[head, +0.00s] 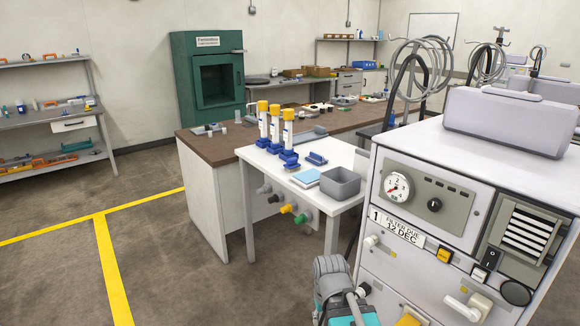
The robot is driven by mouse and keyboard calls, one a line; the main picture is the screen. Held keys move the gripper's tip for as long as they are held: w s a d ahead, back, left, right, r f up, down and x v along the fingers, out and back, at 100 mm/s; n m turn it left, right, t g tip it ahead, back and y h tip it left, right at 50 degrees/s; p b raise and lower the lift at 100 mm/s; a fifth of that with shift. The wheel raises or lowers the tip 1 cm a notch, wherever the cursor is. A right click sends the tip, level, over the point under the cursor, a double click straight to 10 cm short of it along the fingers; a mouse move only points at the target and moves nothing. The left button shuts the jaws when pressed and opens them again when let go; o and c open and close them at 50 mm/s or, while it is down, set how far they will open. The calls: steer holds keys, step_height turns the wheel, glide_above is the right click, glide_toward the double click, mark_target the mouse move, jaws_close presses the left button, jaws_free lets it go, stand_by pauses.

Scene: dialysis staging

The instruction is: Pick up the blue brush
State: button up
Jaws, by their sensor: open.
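A small dark blue item that looks like the blue brush (316,158) lies on the white side table (338,152), right of several upright cylinders with yellow caps and blue bases. It is too small to make out its bristles. It lies behind a light blue flat pad (306,176) and a grey open bin (340,182), apart from both. Grey and teal parts, seemingly of my arm, show at the bottom centre, well below and in front of the table. My gripper's fingers are not in view.
A large white machine (420,262) with a gauge stands close at right, beside the table. The yellow-capped cylinders (287,130) stand left of the brush. Coloured knobs (287,208) stick out below the table front. A brown-topped bench (215,143) is behind. Floor at left is open.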

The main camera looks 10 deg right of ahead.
step_height(320, 180, up, 14)
steer(key=p, duration=1.4)
steer(key=shift+o, duration=0.2)
steer(key=shift+f, duration=0.1)
